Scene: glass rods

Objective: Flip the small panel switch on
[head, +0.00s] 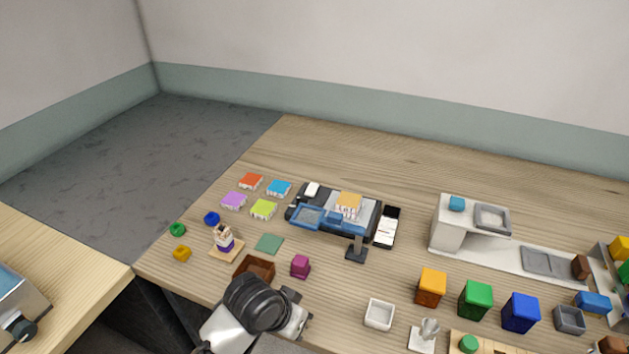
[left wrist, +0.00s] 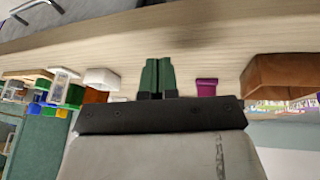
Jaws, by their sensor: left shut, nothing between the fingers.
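A small white plate with a pale grey upright lever (head: 425,334) stands near the table's front edge in the head view. It looks like the panel switch, but which way its lever is set is too small to tell. My left arm reaches in at the bottom of the head view, left of this plate and apart from it; its fingertips are hidden there. In the left wrist view my left gripper (left wrist: 157,65) has its two dark green fingers together, with nothing held. My right gripper is not in view.
A white tray (head: 379,315) lies between my left arm and the lever plate. A magenta block (head: 300,267) and a brown box (head: 246,266) are just beyond my arm. Orange (head: 431,287), green (head: 476,299) and blue (head: 520,312) blocks stand behind the plate. The table's back is clear.

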